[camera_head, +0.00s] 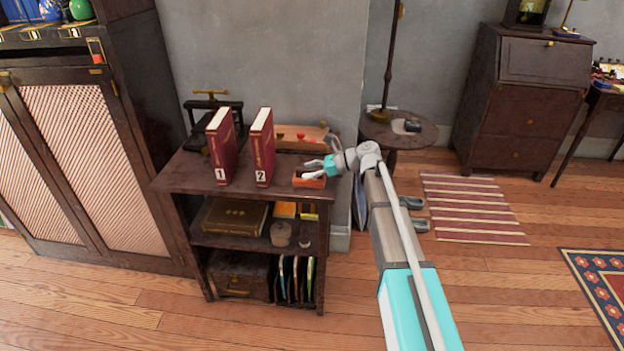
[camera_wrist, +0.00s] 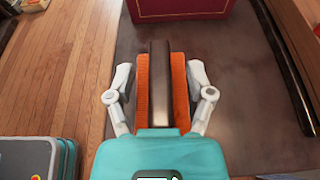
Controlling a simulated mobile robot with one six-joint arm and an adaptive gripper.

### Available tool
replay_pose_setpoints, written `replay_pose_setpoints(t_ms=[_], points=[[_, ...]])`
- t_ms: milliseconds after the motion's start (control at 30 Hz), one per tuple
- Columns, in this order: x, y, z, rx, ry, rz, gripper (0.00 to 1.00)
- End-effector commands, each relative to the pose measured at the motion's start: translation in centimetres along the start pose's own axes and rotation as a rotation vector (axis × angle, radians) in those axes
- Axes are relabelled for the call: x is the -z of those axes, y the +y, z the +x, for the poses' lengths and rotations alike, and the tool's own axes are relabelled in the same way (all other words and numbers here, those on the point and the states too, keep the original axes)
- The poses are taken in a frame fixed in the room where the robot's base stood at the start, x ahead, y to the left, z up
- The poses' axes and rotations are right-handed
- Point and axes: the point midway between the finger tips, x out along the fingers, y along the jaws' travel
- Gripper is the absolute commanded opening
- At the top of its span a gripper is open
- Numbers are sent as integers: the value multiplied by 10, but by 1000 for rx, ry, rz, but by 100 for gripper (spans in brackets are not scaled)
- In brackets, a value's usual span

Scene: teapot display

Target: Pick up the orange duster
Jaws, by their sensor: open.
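The orange duster (camera_head: 303,181) lies on top of the small dark shelf unit (camera_head: 185,178), near its right end. In the wrist view, the duster (camera_wrist: 143,95) shows as an orange block with a dark bar along its middle. My gripper (camera_head: 316,172) is over the duster at the shelf's right edge. In the wrist view, my gripper (camera_wrist: 160,80) is open, with one finger on each side of the duster. I cannot tell whether the fingers touch it. The gripper body hides the duster's near end.
Red books marked 1 (camera_head: 222,148) and 2 (camera_head: 262,148) stand upright left of the duster. A wooden tray (camera_head: 300,137) and a dark press (camera_head: 212,112) lie behind. A round table (camera_head: 425,135) stands to the right. Floor in front is clear.

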Motion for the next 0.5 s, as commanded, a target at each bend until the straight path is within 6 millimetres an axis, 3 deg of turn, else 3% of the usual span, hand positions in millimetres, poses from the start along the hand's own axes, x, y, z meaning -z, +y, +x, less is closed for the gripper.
replay_pose_setpoints(t_ms=[167,500], points=[[0,0,0,0,0,0,69],[0,0,0,0,0,0,5]])
